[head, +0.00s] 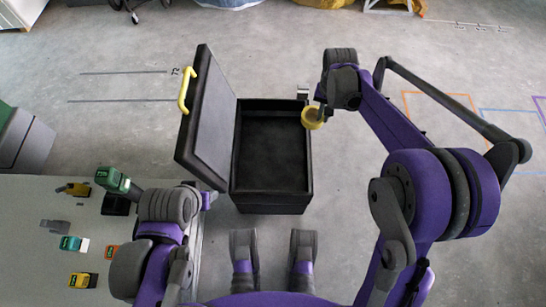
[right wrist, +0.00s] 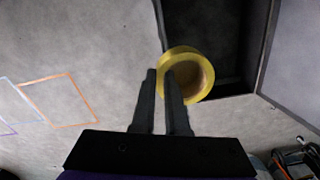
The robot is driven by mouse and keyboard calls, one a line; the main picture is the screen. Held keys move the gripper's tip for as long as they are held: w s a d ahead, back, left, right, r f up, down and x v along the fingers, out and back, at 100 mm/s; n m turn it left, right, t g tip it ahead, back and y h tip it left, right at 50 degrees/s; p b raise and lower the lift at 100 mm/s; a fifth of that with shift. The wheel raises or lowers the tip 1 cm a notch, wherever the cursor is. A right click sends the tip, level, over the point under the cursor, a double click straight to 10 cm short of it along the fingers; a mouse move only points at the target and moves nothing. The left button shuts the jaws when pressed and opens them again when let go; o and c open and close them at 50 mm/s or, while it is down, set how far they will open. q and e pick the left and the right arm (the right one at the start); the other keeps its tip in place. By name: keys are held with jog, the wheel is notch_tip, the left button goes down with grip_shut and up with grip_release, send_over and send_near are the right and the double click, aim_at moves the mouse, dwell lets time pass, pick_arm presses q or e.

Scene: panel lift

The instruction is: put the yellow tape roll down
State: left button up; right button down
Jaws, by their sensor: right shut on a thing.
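The yellow tape roll (head: 312,119) is held in my right gripper (head: 322,106), at the right rim of an open black box (head: 271,201). In the right wrist view my right gripper (right wrist: 162,73) has its two fingers close together, one on each side of the wall of the tape roll (right wrist: 181,57). The roll overlaps the corner of the box there; I cannot tell its height above it. My left gripper (head: 168,203) is over the table's right edge, close to a green-topped tool; its fingers do not show clearly.
The box looks empty; its lid (head: 209,115) with a yellow handle (head: 187,90) stands open to the left. A grey table (head: 45,210) at the left carries several tools, including the green-topped one (head: 113,180). Bare floor lies right of the box.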

jog(key=w+a+f+m, duration=0.4)
jog(key=a+f+m, duration=0.35)
jog(key=f, duration=0.45)
jog(key=m+p, duration=0.1)
jog(key=m, duration=0.6)
send_over(272, 162)
notch_tip(272, 162, down, 19)
jog(key=shift+f, duration=0.1)
pick_arm(q)
jog(key=shift+f+b, duration=0.1)
jog(key=shift+b, duration=0.2)
pick_arm(e)
jog(key=shift+f, duration=1.95)
jog(key=shift+f, duration=0.15)
jog(key=c, duration=1.4)
grip_release()
jog(key=shift+f, duration=0.1)
jog(key=o, duration=0.5)
jog(key=shift+c, duration=0.2)
pick_arm(q)
jog(key=shift+f, duration=0.2)
